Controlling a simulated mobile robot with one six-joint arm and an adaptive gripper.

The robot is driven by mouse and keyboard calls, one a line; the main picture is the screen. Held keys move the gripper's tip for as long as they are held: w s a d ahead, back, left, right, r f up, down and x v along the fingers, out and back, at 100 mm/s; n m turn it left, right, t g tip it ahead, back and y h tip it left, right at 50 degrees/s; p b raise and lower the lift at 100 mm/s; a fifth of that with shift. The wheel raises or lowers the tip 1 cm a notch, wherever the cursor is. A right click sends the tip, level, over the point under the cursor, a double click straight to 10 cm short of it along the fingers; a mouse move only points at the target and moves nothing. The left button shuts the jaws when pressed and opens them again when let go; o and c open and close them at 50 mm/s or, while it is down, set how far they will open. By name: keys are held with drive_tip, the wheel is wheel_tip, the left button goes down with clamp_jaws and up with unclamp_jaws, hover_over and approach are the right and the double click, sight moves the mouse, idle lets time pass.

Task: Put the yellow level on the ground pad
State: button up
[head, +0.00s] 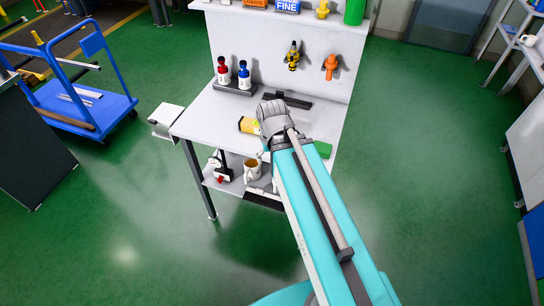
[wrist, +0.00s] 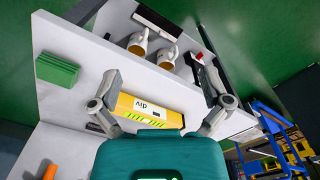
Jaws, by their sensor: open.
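A yellow block with dark lettering on a pale face, which may be the yellow level (wrist: 150,110), lies on the white worktable. It also shows in the head view (head: 247,126), just left of my wrist. My gripper (wrist: 160,82) is open, with one finger near each end of the block and nothing visibly held. In the head view my own arm hides the fingers. I cannot tell whether they touch the block. A green slab (wrist: 57,72) lies on the table to the left in the wrist view; I cannot tell if it is the ground pad. No other pad is clear.
The white table (head: 205,120) bears red and blue bottles (head: 234,75) in a dark holder and a black bar (head: 287,99). A lower shelf holds mugs (head: 252,168). Tools hang on the back panel (head: 270,35). A blue cart (head: 85,105) stands left; green floor lies open around.

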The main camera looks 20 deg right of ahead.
drive_tip(key=shift+w, duration=0.1)
drive_tip(key=w+d+n+t+y, duration=0.1)
drive_tip(key=w+d+n, duration=0.3)
drive_tip(key=w, duration=0.6)
drive_tip(key=w+d+n+t+y, duration=0.1)
drive_tip(key=w+d+n, duration=0.3)
drive_tip(key=w, duration=0.7)
drive_tip(key=n+y, duration=0.1)
drive_tip(key=n, duration=0.1)
drive_tip(key=shift+d+r+n+t+y+b, duration=0.2)
drive_tip(key=shift+r+n+t+y+b, duration=0.1)
drive_tip(key=shift+n+t+y+b, duration=0.1)
drive_tip(key=shift+f, duration=0.15)
drive_tip(key=b+x, duration=0.8)
drive_tip(key=shift+f, duration=0.2)
drive_tip(key=b+x, duration=0.3)
drive_tip(key=shift+w+d+f, duration=0.1)
drive_tip(key=shift+w+f, duration=0.05)
drive_tip(key=shift+w, duration=0.1)
drive_tip(key=shift+b+x, duration=0.9)
drive_tip(key=shift+x, duration=0.05)
